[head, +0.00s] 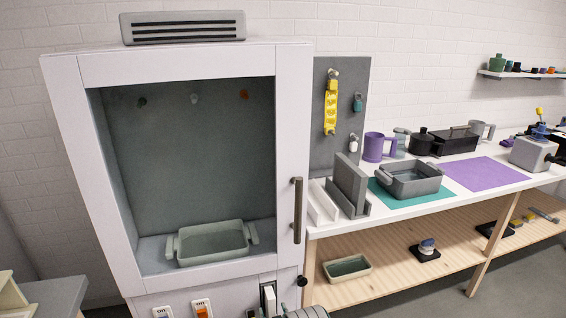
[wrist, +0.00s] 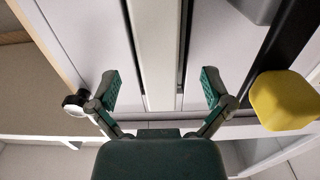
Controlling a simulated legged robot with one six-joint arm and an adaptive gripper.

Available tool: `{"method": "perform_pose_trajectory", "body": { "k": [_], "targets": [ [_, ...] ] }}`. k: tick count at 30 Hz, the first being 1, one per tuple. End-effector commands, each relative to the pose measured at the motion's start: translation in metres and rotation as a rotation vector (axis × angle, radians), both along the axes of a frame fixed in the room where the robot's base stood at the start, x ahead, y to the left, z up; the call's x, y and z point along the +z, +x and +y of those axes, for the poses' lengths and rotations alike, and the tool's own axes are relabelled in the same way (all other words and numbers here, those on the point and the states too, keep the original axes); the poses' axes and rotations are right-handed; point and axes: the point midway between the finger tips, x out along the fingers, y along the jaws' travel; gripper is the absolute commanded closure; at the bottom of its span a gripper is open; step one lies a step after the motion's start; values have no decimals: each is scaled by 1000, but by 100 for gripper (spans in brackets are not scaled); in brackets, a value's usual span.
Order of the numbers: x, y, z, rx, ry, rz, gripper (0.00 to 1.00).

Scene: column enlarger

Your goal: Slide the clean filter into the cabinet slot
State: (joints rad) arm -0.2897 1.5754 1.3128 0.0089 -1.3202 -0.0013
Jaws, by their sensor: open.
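The white cabinet (head: 178,65) stands at the left in the head view. Low on its front is a dark upright slot with a pale filter edge (head: 268,299) in it, cut off by the bottom of the picture. In the wrist view, a long pale strip, seemingly that filter (wrist: 156,50), runs between dark slot edges. My gripper (wrist: 163,88) is open, its green-padded fingers on either side of the strip and apart from it. How deep the filter sits is not clear. My fingers do not show clearly in the head view.
A black knob (head: 302,281) sits right of the slot, switches (head: 202,307) left of it. A yellow block (wrist: 283,100) is close to my right finger in the wrist view. A grey panel (head: 350,184) stands in a holder on the bench. A tray (head: 213,242) is inside the cabinet.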

Motion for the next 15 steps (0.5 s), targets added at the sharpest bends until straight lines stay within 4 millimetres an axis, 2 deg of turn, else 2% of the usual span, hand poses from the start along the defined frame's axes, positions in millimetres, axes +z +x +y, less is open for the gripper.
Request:
{"method": "perform_pose_trajectory", "body": {
  "k": [15],
  "targets": [
    [0, -21, -6, 0, 0, 0, 0]
  ]
}}
